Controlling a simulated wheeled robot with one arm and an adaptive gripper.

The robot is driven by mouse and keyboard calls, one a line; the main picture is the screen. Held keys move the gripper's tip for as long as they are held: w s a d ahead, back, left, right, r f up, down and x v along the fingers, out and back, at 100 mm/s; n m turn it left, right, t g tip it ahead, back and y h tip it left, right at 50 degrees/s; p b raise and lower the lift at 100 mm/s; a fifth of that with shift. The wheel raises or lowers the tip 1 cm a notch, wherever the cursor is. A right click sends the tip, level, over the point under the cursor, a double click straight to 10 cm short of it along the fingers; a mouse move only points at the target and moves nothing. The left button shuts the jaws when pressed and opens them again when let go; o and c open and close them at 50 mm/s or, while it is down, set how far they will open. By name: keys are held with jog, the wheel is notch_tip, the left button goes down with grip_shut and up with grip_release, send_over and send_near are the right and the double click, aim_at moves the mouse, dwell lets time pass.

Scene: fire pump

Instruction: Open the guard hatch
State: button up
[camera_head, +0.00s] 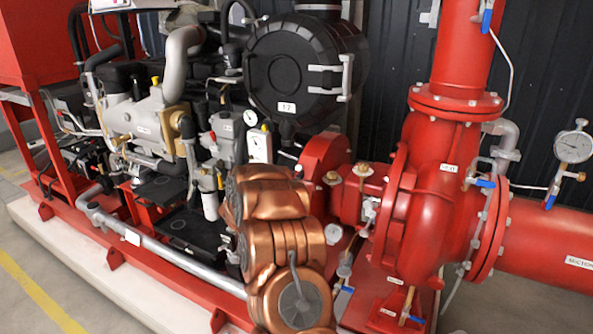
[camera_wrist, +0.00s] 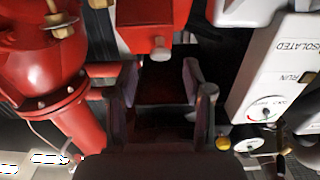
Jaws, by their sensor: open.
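In the wrist view, a red guard panel (camera_wrist: 145,15) with a small pale grey knob (camera_wrist: 159,48) on its edge shows at the top middle. It looks like the guard hatch and appears closed. My gripper (camera_wrist: 160,82) is open and empty, with its two dark fingers spread below the knob and no visible contact. In the head view, a red guard housing (camera_head: 325,153) stands between the engine and the pump, partly hidden by my copper-coloured arm. My gripper is hidden behind the arm there.
The red pump casing (camera_head: 425,190) stands to the right of my arm and shows at left in the wrist view (camera_wrist: 38,55). A white control panel (camera_wrist: 275,70) with gauges is close on the right. A black round housing (camera_head: 290,70) sits behind. Floor (camera_head: 25,290) is clear at front left.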

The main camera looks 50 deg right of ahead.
aim_at(298, 168)
jog(key=shift+x, duration=1.7)
grip_shut()
